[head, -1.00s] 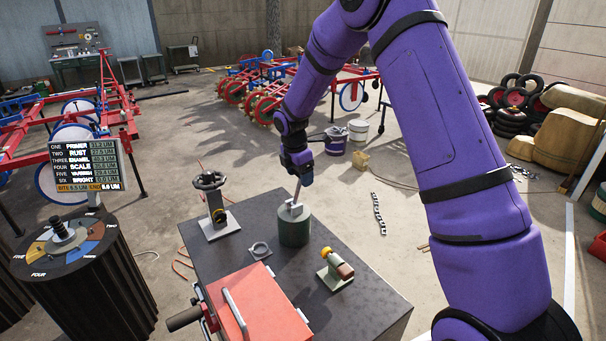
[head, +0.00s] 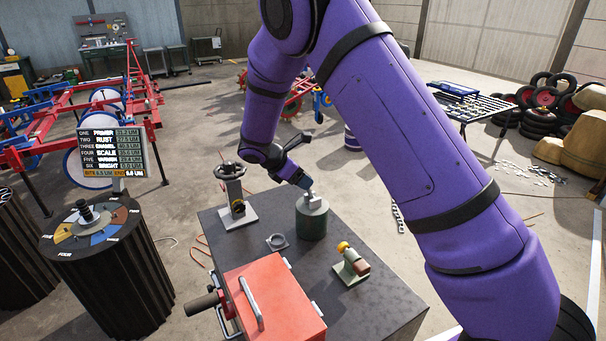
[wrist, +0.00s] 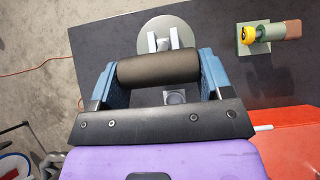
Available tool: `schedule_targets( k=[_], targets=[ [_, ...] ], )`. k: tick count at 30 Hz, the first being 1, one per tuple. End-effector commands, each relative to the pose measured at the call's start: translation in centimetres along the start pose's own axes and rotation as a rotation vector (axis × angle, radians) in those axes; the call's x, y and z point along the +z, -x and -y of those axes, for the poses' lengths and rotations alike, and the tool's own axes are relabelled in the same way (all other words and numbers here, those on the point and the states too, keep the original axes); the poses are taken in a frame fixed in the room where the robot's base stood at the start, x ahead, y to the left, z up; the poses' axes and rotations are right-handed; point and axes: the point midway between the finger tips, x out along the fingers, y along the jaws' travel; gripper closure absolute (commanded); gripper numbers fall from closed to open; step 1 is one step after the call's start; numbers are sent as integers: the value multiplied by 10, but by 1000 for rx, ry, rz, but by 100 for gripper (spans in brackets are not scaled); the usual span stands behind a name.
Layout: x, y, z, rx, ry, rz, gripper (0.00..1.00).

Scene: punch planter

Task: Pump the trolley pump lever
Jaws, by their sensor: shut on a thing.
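The trolley (head: 377,299) has a dark top. On its far part stands the pump, a green cylinder (head: 312,223) with a pale bracket on top. My gripper (head: 304,182) is low, just above and beside the bracket. In the wrist view, my gripper's blue fingers (wrist: 158,70) are shut on the lever's dark round grip (wrist: 158,68), which lies crosswise between them. The pump's round top and bracket (wrist: 166,36) show just beyond the grip. The lever's rod is mostly hidden by the gripper in the head view.
On the trolley are a handwheel stand (head: 236,203), a grey ring (head: 277,242), a yellow-tipped fitting (head: 350,262) and a red box (head: 272,302) with a handle. A dark ribbed drum (head: 105,275) and a reading board (head: 111,148) stand left.

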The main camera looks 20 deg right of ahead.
Motion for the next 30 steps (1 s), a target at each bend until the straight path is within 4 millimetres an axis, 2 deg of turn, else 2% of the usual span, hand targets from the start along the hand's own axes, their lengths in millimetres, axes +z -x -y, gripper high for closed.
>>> schedule_targets(
  k=[1, 4, 19, 20, 22, 23, 30],
  targets=[
    [-7, 2, 0, 3, 3, -8, 70],
    [-10, 3, 0, 2, 4, -10, 70],
    [-14, 3, 1, 2, 5, -13, 70],
    [-14, 3, 1, 2, 5, -14, 23],
    [-13, 3, 1, 2, 5, -13, 7],
    [-13, 2, 1, 1, 5, -12, 2],
    [-11, 2, 1, 1, 3, -9, 2]
  ],
)
